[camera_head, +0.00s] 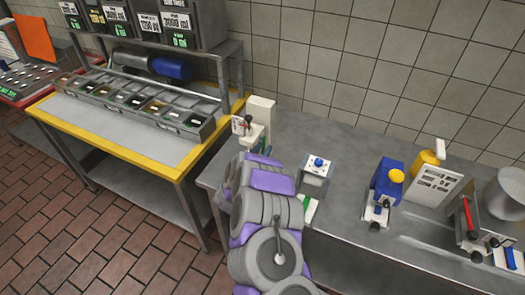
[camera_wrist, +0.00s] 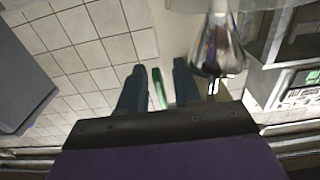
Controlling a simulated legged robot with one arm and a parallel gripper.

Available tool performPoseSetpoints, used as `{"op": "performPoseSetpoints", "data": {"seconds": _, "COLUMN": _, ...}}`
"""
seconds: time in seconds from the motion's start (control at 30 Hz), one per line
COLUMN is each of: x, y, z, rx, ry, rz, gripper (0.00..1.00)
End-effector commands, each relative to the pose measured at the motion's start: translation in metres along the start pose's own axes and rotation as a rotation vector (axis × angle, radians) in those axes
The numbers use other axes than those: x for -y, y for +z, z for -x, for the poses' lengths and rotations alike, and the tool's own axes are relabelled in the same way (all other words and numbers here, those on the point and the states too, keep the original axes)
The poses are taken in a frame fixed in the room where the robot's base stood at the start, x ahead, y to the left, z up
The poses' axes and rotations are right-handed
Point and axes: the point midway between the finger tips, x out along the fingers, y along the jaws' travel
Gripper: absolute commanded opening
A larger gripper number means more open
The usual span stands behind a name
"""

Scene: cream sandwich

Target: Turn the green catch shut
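The green catch (camera_wrist: 158,88) shows in the wrist view as a narrow upright green piece between the two dark teal fingers of my gripper (camera_wrist: 158,92). The fingers stand apart, and a gap shows on each side of the catch, so my gripper is open around it. In the head view my gripper (camera_head: 264,149) is largely hidden by my own arm, at the front of a white dispenser (camera_head: 261,110) on the steel counter. I cannot tell the catch from the fingertips there.
In the wrist view a clear cone-shaped part (camera_wrist: 218,45) hangs close to the right finger. Along the steel counter (camera_head: 345,215) stand a white box with a blue knob (camera_head: 318,163), a blue and yellow device (camera_head: 386,182) and a metal bowl (camera_head: 508,190). A yellow-edged table (camera_head: 110,150) is left.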

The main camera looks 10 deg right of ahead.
Motion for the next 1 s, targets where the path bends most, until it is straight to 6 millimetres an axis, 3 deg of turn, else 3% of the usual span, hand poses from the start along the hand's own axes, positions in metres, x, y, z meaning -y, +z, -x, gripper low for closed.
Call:
{"op": "performPoseSetpoints", "data": {"seconds": 0.2, "x": 0.0, "y": 0.0001, "z": -0.0001, "rx": 0.001, "ry": 0.0, "rz": 0.0, "gripper": 0.32}}
{"op": "performPoseSetpoints", "data": {"seconds": 0.53, "x": 0.0002, "y": 0.0001, "z": -0.0001, "rx": 0.0, "ry": -0.001, "rz": 0.0, "gripper": 0.0}}
{"op": "performPoseSetpoints", "data": {"seconds": 0.83, "x": 0.0011, "y": -0.0011, "z": 0.0003, "rx": 0.009, "ry": -0.001, "rz": 0.0, "gripper": 0.0}}
{"op": "performPoseSetpoints", "data": {"seconds": 1.0, "x": 0.0017, "y": -0.007, "z": 0.0044, "rx": 0.111, "ry": -0.001, "rz": 0.0, "gripper": 0.0}}
